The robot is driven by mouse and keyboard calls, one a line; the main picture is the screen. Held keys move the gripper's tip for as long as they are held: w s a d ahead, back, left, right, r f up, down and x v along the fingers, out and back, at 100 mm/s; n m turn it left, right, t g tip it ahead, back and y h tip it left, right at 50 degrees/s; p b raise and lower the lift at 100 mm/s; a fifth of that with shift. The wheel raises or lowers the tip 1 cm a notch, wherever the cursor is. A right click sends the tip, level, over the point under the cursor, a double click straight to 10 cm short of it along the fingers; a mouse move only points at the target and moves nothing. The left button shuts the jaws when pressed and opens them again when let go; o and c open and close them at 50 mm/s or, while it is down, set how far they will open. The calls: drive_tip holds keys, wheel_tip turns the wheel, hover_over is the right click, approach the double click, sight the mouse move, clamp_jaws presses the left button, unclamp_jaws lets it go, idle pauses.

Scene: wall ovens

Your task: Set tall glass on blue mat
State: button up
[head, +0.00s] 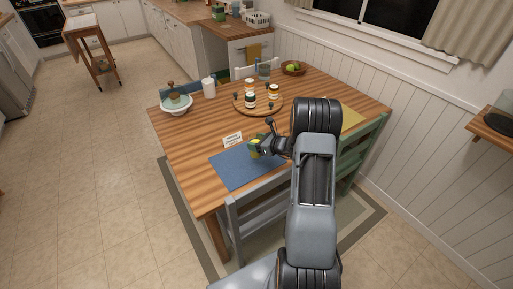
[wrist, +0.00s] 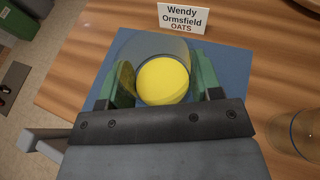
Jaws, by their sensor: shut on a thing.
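My gripper (wrist: 168,92) has green finger pads and is shut on a clear tall glass (wrist: 133,50) with something yellow (wrist: 163,80) inside. The pads press on its left and right sides. The blue mat (wrist: 223,62) lies below the glass on the wooden table. In the head view, my gripper (head: 258,147) and the glass are over the far part of the blue mat (head: 235,169). I cannot tell whether the glass's base touches the mat.
A name card (wrist: 183,18) reading "Wendy Ormsfield OATS" stands at the mat's far edge. Another clear glass (wrist: 301,132) stands right of the mat. A round board (head: 258,107) with several jars, a white bowl (head: 177,107) and a yellow mat (head: 352,117) are farther off. A chair (head: 262,212) borders the near edge.

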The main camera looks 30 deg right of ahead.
drive_tip(key=shift+w+f+p, duration=0.25)
drive_tip(key=shift+f+p, duration=0.05)
drive_tip(key=shift+f, duration=1.55)
drive_tip(key=shift+f, duration=0.2)
drive_tip(key=o, duration=1.1)
drive_tip(key=shift+r, duration=0.1)
